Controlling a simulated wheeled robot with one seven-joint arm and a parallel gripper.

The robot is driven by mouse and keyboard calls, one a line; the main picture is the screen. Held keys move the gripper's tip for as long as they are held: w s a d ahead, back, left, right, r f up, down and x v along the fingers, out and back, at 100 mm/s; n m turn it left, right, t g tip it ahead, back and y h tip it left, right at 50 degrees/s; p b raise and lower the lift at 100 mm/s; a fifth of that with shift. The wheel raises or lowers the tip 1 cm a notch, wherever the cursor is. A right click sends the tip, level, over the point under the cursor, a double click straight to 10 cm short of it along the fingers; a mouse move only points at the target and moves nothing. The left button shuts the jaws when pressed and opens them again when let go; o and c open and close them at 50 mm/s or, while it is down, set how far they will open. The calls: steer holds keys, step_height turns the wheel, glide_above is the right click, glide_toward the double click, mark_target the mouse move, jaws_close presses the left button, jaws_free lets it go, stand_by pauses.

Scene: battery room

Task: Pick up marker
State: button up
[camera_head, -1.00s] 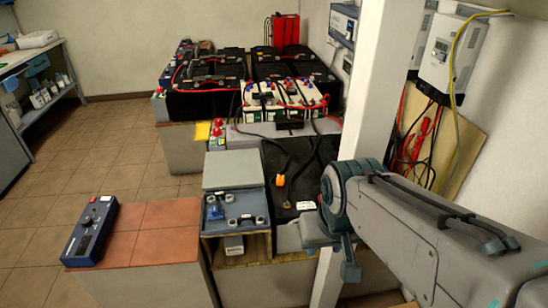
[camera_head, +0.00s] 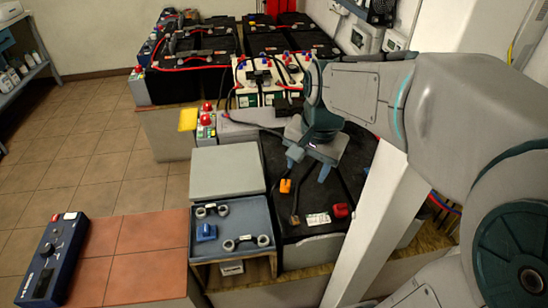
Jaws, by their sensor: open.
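I cannot pick out a marker for certain in the head view. My gripper (camera_head: 309,166) points down above the black battery block, fingers apart and nothing seen between them. Below it on the black top are an orange connector (camera_head: 285,186), a dark cable end, a white label (camera_head: 318,219) and a small red object (camera_head: 340,210). The orange connector is just left of and below the fingers in the picture. The small objects are too coarse to name surely.
A blue-grey tray (camera_head: 232,254) holds two metal-ended tools and a blue piece, beside a grey lid (camera_head: 228,171). A blue meter (camera_head: 50,262) lies on the tiled ledge (camera_head: 150,232). A white post (camera_head: 378,232) stands close by my arm. Batteries with cables (camera_head: 200,85) fill the back.

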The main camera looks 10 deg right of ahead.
steer(key=w+f+m+g+b, duration=0.1)
steer(key=w+f+m+b, duration=0.45)
steer(key=w+m, duration=0.35)
steer(key=m+g+b, duration=0.1)
steer(key=m+b, duration=0.2)
steer(key=m, duration=0.2)
glide_above(286, 182)
step_height(286, 182, down, 6)
steer(key=f, duration=0.1)
steer(key=shift+h, duration=0.3)
step_height(286, 182, down, 8)
steer(key=shift+b, duration=0.75)
steer(key=shift+f+b, duration=0.75)
steer(key=shift+f, duration=1.9)
steer(key=c, duration=1)
